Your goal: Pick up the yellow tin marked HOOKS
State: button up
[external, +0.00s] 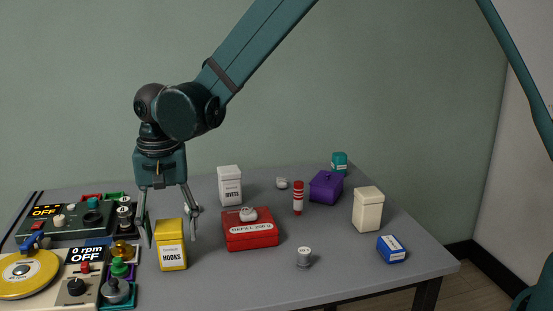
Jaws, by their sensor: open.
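The yellow tin (171,245) stands upright on the grey table at the left of the external view. Its white label reads HOOKS. My gripper (168,236) points down at the tin with its fingers spread apart. One finger shows to the left of the tin and the other just to its right, near its upper part. The gripper is open and holds nothing. I cannot tell from this one view whether the fingers are level with the tin in depth or touch it.
A red box (250,234) stands close to the right, with a white tin marked RIVETS (230,186) behind. A console with a yellow disc (25,272) crowds the left. A grey weight (304,257), a cream tin (367,209) and a purple box (326,187) stand farther right.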

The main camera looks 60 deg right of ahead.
aim_at(172, 248)
jog(key=shift+f+b, duration=0.5)
jog(key=shift+f, duration=2)
jog(key=shift+w, duration=0.1)
jog(key=c, duration=1.1)
jog(key=shift+r+p, duration=0.8)
jog(key=shift+r, duration=4.25)
